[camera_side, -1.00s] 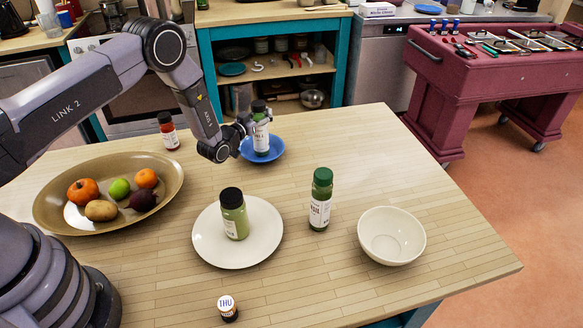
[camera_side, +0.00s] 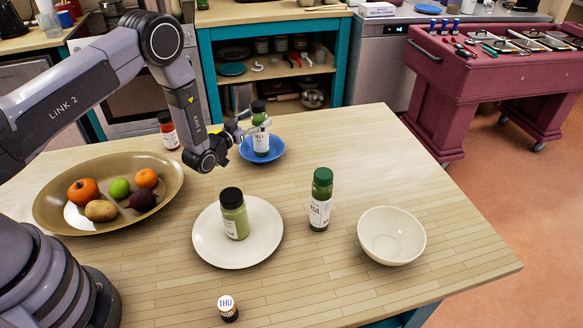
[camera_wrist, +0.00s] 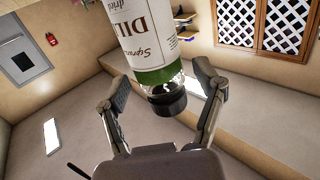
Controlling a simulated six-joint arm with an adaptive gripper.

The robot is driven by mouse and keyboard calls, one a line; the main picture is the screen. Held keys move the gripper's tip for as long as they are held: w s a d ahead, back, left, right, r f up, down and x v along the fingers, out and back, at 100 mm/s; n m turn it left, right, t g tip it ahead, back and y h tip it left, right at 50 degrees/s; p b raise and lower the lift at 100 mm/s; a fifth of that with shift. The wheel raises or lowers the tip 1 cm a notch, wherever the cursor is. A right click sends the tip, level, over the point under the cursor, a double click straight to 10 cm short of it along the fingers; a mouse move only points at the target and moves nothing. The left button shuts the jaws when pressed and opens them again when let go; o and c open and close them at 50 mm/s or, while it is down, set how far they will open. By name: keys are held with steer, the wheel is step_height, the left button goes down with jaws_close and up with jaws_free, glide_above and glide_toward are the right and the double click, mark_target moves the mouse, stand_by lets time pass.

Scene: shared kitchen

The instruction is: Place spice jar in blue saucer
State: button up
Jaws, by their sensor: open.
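A green spice jar with a dark cap and white label (camera_side: 260,140) stands upright in the blue saucer (camera_side: 276,153) near the back of the table. The wrist view shows the jar (camera_wrist: 145,45) upside down in the picture, its dark cap lying between and beyond the fingertips. My gripper (camera_side: 251,128) is open just left of the jar; in the wrist view my gripper (camera_wrist: 165,92) has its two fingers spread apart. I cannot tell whether either finger still touches the jar. The saucer does not show in the wrist view.
A white plate (camera_side: 265,250) holds a light green jar (camera_side: 233,213). A dark green jar (camera_side: 320,200), white bowl (camera_side: 391,236) and small labelled jar (camera_side: 228,308) stand nearby. A fruit platter (camera_side: 60,215) and red jar (camera_side: 168,131) are at left. The table's right end is clear.

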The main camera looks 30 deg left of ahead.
steer(key=s, duration=0.7)
step_height(320, 180, up, 14)
steer(key=w+a+g, duration=0.1)
steer(key=w+g, duration=0.1)
steer(key=g, duration=0.1)
steer(key=s+a+r+g+y, duration=0.1)
steer(key=s+r+g, duration=0.2)
steer(key=s+r, duration=0.65)
steer(key=s+r+g, duration=0.3)
steer(key=s, duration=1.1)
steer(key=s+a+r+g, duration=0.1)
steer(key=s+r+g, duration=0.2)
steer(key=s, duration=1.1)
steer(key=shift+s+r+n, duration=0.4)
steer(key=shift+r, duration=0.05)
